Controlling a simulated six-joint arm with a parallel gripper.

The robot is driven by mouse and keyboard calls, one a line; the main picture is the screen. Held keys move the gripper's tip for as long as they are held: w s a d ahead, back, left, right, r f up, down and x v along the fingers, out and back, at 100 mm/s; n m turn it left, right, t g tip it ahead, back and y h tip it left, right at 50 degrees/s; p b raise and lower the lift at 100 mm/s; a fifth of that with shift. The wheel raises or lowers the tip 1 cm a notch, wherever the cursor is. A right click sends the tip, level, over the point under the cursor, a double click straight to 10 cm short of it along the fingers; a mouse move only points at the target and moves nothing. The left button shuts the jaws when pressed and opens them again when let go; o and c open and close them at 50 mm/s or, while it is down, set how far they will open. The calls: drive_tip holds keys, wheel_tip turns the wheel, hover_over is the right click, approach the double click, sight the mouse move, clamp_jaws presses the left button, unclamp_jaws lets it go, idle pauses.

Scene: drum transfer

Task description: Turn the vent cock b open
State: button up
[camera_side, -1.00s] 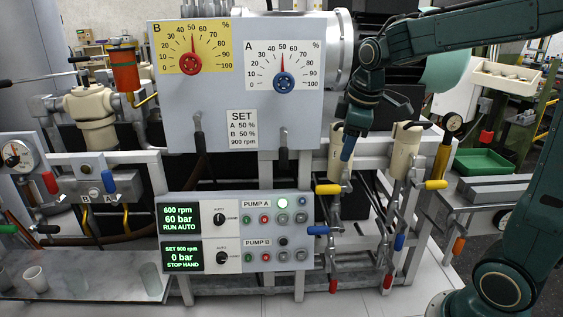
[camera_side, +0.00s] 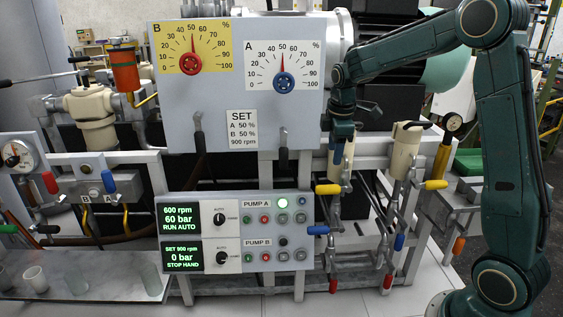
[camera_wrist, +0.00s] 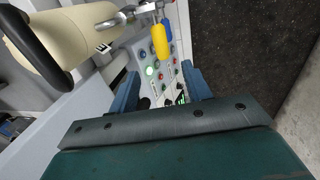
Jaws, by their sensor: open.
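No label reading vent cock b is legible, so I cannot tell which cock it is. A block marked B and A (camera_side: 97,190) at left carries a red-handled lever (camera_side: 50,182) and a blue-handled lever (camera_side: 109,181). Yellow-handled levers sit below the left (camera_side: 328,189) and right (camera_side: 433,184) cream cylinders, with blue (camera_side: 318,230) and red (camera_side: 333,285) handles lower down. My gripper (camera_wrist: 160,90) is open and empty in the wrist view, with panel buttons between its blue fingers. In the side view it hangs by the left cream cylinder (camera_side: 341,168); its fingertips are unclear there.
The pump panel (camera_side: 238,233) stands left of the lower pipework. The dial board (camera_side: 236,85) rises above, left of my wrist. In the wrist view, dark floor (camera_wrist: 250,50) lies open at right.

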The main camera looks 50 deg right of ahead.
sight(329, 186)
drive_tip(key=f, duration=0.4)
drive_tip(key=w+d+f, duration=0.1)
drive_tip(key=f, duration=0.8)
drive_tip(key=shift+w+d, duration=0.4)
clamp_jaws()
